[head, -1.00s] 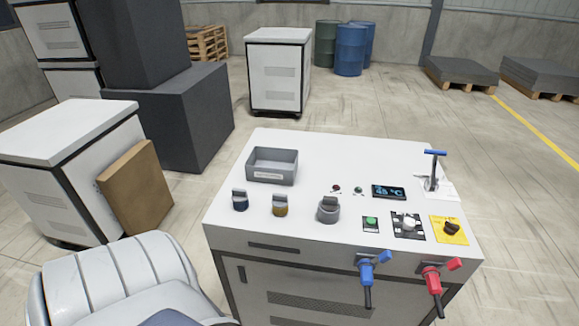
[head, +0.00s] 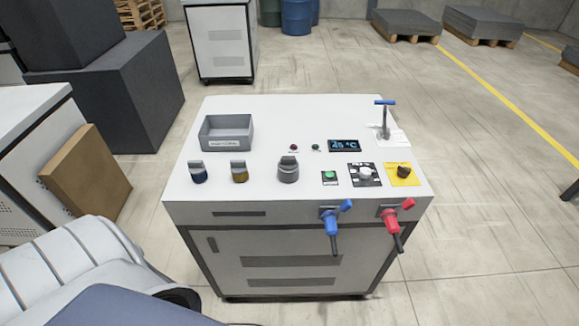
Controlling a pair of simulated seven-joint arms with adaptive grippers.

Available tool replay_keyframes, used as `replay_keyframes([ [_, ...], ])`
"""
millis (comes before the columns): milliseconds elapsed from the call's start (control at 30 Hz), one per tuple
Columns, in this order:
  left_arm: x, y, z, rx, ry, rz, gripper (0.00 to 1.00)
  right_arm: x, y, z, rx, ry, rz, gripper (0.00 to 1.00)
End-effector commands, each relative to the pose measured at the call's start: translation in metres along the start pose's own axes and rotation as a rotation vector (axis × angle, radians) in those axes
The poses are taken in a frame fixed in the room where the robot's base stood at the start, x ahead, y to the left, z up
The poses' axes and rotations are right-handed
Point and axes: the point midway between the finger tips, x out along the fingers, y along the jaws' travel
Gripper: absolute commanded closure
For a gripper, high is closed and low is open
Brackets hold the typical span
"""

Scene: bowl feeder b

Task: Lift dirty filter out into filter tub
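The filter tub (head: 226,133) is a grey open box with a label on its front, at the back left of the white cabinet's top. It looks empty. In front of it stand a filter with a blue lower part (head: 198,174) and one with a brown-yellow lower part (head: 239,173), both with grey tops. A larger grey round housing (head: 288,170) with a grey handle on top stands to their right. I cannot tell from here which holds the dirty filter. Neither gripper shows; only parts of my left arm are at the bottom left.
The cabinet top (head: 290,112) also carries a display (head: 344,145), a green button (head: 330,176), a white knob (head: 365,174), a black knob on yellow (head: 403,171) and a blue-handled lever (head: 385,118). Blue (head: 331,223) and red (head: 390,212) valves jut from the front. A cardboard box (head: 86,172) leans at left.

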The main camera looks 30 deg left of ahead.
Motion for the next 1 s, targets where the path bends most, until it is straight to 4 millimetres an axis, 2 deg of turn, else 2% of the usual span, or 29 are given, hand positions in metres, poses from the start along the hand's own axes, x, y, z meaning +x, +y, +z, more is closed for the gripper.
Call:
replay_keyframes([
  [467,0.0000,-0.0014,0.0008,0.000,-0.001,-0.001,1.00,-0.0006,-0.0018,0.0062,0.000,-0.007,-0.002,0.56],
  [500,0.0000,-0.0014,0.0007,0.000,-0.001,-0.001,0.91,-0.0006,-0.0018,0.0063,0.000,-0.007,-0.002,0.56],
  [1000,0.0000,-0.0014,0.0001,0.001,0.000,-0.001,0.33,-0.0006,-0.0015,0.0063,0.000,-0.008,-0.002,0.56],
])
